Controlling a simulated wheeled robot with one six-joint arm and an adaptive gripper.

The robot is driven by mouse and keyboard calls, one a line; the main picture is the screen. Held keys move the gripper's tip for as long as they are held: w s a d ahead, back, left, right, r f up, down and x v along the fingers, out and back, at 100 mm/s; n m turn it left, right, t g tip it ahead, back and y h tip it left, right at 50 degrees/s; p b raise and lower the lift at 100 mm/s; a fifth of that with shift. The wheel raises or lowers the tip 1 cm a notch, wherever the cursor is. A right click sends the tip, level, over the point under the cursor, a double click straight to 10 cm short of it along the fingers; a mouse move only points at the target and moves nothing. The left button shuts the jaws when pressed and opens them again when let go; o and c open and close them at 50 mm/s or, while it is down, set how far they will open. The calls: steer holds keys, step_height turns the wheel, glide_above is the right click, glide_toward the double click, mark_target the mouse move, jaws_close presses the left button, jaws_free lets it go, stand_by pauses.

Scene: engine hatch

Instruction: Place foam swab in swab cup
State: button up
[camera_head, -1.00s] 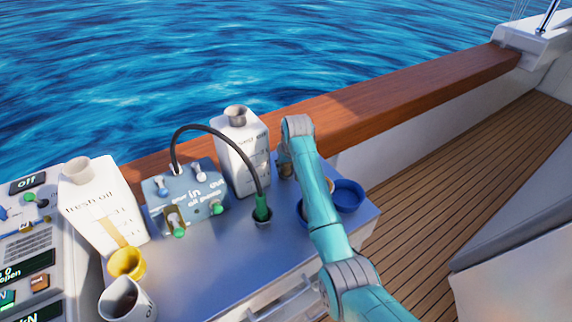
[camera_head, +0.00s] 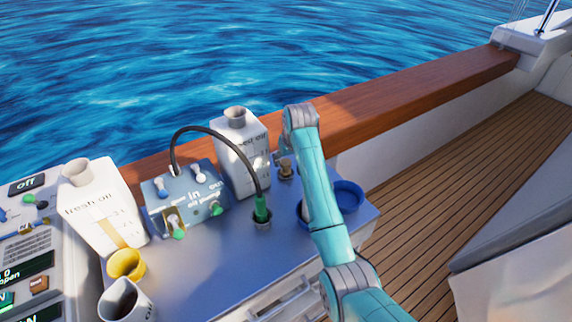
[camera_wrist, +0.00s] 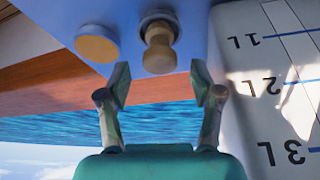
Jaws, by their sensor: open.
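A tan peg with a rounded head (camera_wrist: 159,52), likely the foam swab, stands in a dark-rimmed round holder (camera_wrist: 158,17), likely the swab cup, in the wrist view. What looks like the same tan peg shows in the head view (camera_head: 286,169), right of the used oil bottle. My gripper (camera_wrist: 160,84) is open and empty. The peg's head lies just beyond the fingertips, between their lines, with no finger closed on it. In the head view my wrist hides the fingers. How deep the peg sits is hidden.
A tan disc (camera_wrist: 97,48) lies beside the peg. The used oil bottle (camera_head: 241,150) stands close on one side. A blue bowl (camera_head: 348,194) and a pump with a black hose (camera_head: 187,197) share the table. The table's front middle (camera_head: 210,270) is clear.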

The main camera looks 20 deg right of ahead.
steer(key=v, duration=0.6)
steer(key=shift+r, duration=0.3)
steer(key=shift+s, duration=0.1)
